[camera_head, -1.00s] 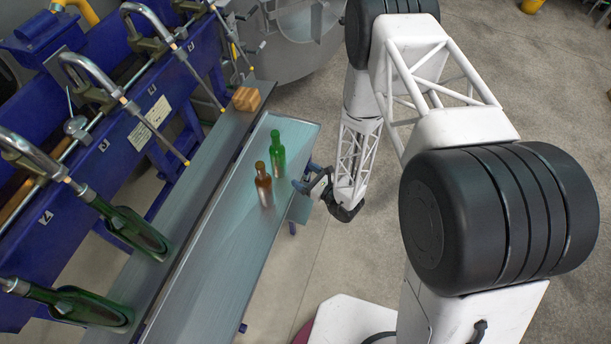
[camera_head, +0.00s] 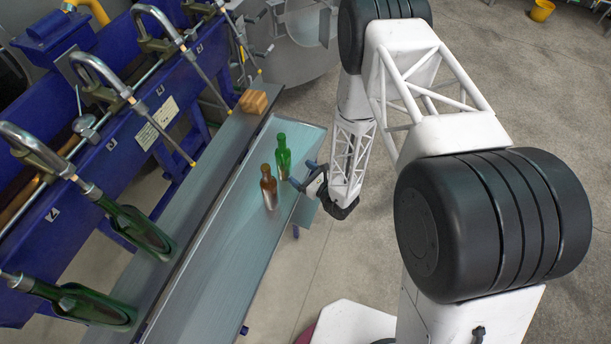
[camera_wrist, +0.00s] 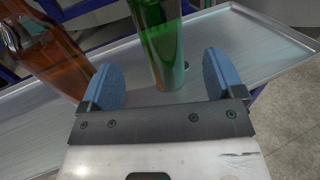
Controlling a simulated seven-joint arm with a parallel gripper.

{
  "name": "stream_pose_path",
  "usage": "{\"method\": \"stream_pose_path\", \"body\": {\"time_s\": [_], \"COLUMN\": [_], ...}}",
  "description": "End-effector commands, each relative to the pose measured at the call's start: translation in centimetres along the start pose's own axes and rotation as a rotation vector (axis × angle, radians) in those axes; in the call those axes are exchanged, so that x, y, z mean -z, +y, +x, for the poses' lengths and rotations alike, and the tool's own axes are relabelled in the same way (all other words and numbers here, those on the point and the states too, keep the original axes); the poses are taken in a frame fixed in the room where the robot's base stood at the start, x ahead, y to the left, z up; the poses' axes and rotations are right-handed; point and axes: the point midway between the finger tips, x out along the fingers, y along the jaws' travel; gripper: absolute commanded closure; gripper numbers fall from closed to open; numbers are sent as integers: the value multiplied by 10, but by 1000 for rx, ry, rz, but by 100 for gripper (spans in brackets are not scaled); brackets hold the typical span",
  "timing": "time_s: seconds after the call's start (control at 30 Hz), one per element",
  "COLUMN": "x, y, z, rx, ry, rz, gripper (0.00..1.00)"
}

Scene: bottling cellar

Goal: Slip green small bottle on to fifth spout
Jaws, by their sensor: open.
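The small green bottle (camera_head: 283,158) stands upright on the metal tray (camera_head: 225,235), near its far end. It shows in the wrist view (camera_wrist: 160,45), top cut off. My gripper (camera_wrist: 160,75) is open with its blue pads on either side of the bottle's lower body; neither pad visibly touches it. In the head view my gripper (camera_head: 305,180) is low at the tray's right edge. The filler's row of spouts runs along the left, with bare spout tips (camera_head: 192,163) towards the back. The farthest spouts are small, and I cannot clearly tell which is fifth.
A brown bottle (camera_head: 268,190) stands close to the green one, left of my gripper in the wrist view (camera_wrist: 45,50). Two larger green bottles (camera_head: 140,230) (camera_head: 85,305) hang tilted on the nearest spouts. A wooden block (camera_head: 254,101) lies on the grey rail. The tray's near part is clear.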

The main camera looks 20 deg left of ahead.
Motion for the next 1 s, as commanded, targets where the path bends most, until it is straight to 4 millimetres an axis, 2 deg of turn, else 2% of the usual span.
{"method": "stream_pose_path", "body": {"time_s": [1.0], "x": [0], "y": [0], "z": [56], "rx": [0], "ry": [1], "rz": [0], "gripper": [13]}}
